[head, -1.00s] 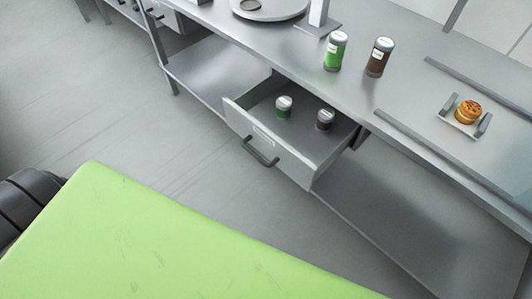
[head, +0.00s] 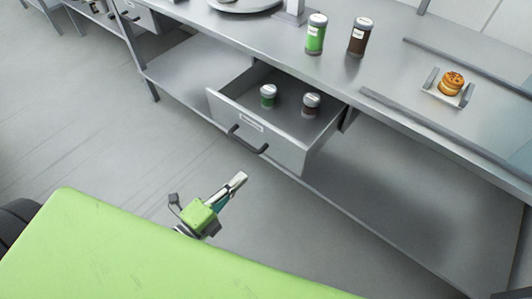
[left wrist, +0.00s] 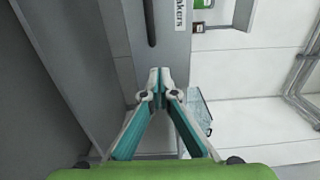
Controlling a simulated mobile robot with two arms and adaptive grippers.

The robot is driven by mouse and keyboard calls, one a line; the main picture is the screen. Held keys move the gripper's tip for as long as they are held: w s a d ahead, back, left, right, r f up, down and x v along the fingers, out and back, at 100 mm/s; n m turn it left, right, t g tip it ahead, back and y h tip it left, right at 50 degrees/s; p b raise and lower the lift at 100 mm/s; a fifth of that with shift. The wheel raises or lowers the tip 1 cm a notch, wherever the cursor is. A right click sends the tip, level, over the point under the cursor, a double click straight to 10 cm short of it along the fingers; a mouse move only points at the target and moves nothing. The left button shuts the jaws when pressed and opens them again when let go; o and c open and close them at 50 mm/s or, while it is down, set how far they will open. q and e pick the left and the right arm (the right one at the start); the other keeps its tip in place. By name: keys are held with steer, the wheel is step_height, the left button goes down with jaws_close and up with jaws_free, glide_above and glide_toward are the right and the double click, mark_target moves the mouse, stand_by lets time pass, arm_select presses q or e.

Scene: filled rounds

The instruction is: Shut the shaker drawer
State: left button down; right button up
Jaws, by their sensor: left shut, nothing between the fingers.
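The shaker drawer (head: 257,133) stands pulled out under the steel counter in the head view. Its dark bar handle (head: 247,140) is on the front panel. A green shaker (head: 268,96) and a brown shaker (head: 311,104) stand upright inside it. My left gripper (head: 238,180) is shut and empty, in front of and below the drawer front, apart from it in the head view. In the left wrist view the shut fingertips (left wrist: 160,72) point toward the drawer front (left wrist: 172,52), with the handle (left wrist: 151,22) beyond them. My right gripper is not in view.
On the counter (head: 330,75) stand a taller green shaker (head: 315,36) and a brown one (head: 358,38). A small tray (head: 437,93) holds a burger-like item (head: 452,83). A lower shelf (head: 400,205) runs under the counter. The floor (head: 110,150) left of the drawer is clear.

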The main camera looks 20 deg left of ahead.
mark_target(273, 146)
arm_select(q)
steer(key=p+x, duration=0.1)
steer(key=x, duration=1.1)
steer(key=shift+f, duration=0.1)
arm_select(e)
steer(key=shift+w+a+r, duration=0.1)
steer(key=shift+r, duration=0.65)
arm_select(q)
steer(key=shift+w, duration=0.1)
